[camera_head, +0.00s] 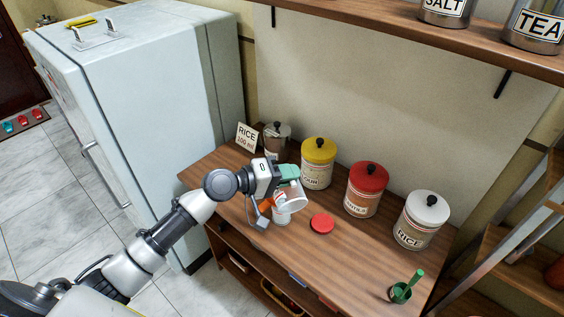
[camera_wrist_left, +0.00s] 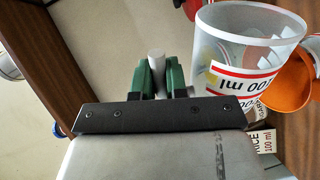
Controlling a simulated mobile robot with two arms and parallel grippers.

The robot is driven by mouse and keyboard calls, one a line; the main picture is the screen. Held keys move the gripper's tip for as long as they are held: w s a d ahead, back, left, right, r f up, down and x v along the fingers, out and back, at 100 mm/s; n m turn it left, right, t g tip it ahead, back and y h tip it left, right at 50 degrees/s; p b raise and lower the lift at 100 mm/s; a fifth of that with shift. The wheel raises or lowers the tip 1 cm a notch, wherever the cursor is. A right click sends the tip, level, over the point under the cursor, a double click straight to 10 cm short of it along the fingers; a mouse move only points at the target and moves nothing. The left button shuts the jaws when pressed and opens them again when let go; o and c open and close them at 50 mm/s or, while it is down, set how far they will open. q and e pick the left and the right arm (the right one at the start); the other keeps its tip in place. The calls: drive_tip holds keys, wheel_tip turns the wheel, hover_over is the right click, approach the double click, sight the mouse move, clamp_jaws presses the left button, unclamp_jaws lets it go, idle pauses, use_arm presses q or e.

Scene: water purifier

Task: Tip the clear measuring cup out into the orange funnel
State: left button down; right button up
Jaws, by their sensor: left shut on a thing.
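The clear measuring cup (camera_head: 293,196) is held above the table, and it also shows in the left wrist view (camera_wrist_left: 238,52) with a red-and-white 100 ml label. It looks tilted; I cannot tell whether anything is inside. My left gripper (camera_head: 286,172) has green fingers, which in the left wrist view (camera_wrist_left: 161,78) are shut on the cup's handle (camera_wrist_left: 156,60). The orange funnel (camera_head: 266,204) is close beside the cup, partly hidden, above a white jar (camera_head: 282,217). In the left wrist view the funnel (camera_wrist_left: 290,88) shows behind the cup. My right gripper is not in view.
A red lid (camera_head: 322,223) lies on the wooden table (camera_head: 345,245). Yellow (camera_head: 318,165), red (camera_head: 366,190) and white (camera_head: 421,220) canisters line the back. A rice card (camera_head: 247,136) stands by a metal-lidded jar (camera_head: 277,138).

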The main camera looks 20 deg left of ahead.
use_arm(q)
drive_tip(key=s+d+m, duration=0.1)
drive_tip(key=s+d+r+m, duration=0.1)
drive_tip(key=m, duration=0.1)
drive_tip(key=shift+s+d+t, duration=0.1)
drive_tip(key=shift+s+t, duration=0.2)
drive_tip(key=shift+t, duration=0.1)
drive_tip(key=f+m+b, duration=0.1)
drive_tip(key=m+b, duration=0.2)
drive_tip(key=f+m+t+b, duration=0.1)
drive_tip(key=m+b, duration=0.2)
drive_tip(key=m, duration=0.1)
drive_tip(key=s+d+f+m+t+b, duration=0.1)
drive_tip(key=m+b, duration=0.2)
drive_tip(key=shift+f+m, duration=0.25)
drive_tip(key=shift+m, duration=0.05)
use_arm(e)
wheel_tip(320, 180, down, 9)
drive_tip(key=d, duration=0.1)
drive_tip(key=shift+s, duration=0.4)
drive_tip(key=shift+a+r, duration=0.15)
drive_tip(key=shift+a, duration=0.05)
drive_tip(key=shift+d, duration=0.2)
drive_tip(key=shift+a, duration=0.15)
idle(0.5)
use_arm(q)
drive_tip(key=shift+s, duration=0.15)
idle(2.9)
